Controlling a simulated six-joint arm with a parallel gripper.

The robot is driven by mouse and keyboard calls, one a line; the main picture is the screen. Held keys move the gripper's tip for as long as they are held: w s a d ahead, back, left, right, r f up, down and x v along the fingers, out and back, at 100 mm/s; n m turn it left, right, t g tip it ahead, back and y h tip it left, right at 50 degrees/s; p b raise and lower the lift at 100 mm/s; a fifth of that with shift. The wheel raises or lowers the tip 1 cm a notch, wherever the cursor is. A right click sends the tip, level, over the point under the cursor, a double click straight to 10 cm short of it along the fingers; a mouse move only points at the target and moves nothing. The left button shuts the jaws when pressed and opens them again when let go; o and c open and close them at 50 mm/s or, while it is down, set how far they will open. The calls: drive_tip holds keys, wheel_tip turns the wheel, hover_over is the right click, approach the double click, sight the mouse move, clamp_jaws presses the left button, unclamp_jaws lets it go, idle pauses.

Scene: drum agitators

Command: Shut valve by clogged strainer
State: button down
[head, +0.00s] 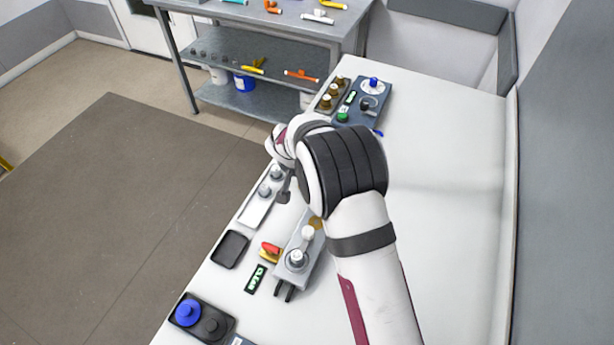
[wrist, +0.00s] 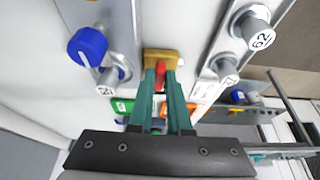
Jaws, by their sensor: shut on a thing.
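My gripper (wrist: 161,74) points down with its two teal fingers closed around a red handle (wrist: 160,78) on a yellow valve base (wrist: 158,55). In the head view my gripper (head: 284,192) is mostly covered by my arm, and this valve cannot be made out. Another yellow and red valve (head: 270,250) lies nearer the front. It sits beside a small dark sign with green letters (head: 257,278), which seem to read CLOG, and a grey unit with round posts (head: 296,262).
A blue knob (wrist: 88,45) stands left of my fingers, and a plate with numbered posts (wrist: 228,68) stands close on the right. A black tray (head: 230,249) and a base with a blue knob (head: 188,312) lie along the table edge. The right tabletop (head: 450,200) is clear.

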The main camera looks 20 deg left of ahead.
drive_tip(key=c, duration=0.9)
unclamp_jaws()
drive_tip(key=shift+o, duration=0.2)
drive_tip(key=v, duration=1.5)
drive_tip(key=shift+r, duration=0.4)
drive_tip(key=shift+s, duration=0.1)
